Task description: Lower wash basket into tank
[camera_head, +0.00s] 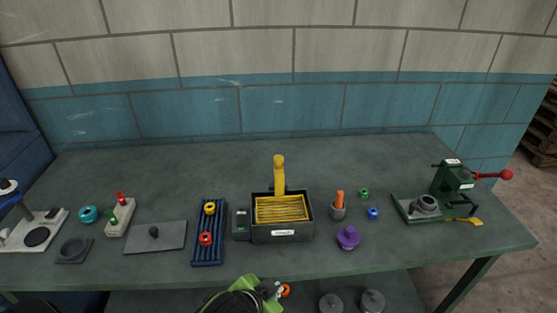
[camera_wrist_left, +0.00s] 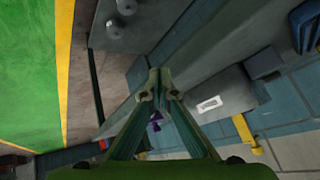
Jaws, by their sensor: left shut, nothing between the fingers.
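The yellow wash basket (camera_head: 281,209) with slats sits in the opening of the dark tank (camera_head: 281,233), its tall handle (camera_head: 279,174) upright at the back. The slats look near the rim; how deep the basket sits I cannot tell. In the left wrist view the tank (camera_wrist_left: 224,105) and yellow handle (camera_wrist_left: 246,131) appear tilted at the right. My left gripper (camera_wrist_left: 159,88) is shut and empty, its two fingers meeting, apart from the basket. In the head view only a green part of my arm shows at the bottom edge, below the table front. My right gripper is not in view.
Left of the tank is a blue tray (camera_head: 207,248) with yellow and red rings, then a grey lid plate (camera_head: 154,236). Right are an orange-handled tool in a cup (camera_head: 338,212), a purple knob (camera_head: 348,237) and a green press (camera_head: 450,182). The table's back strip is clear.

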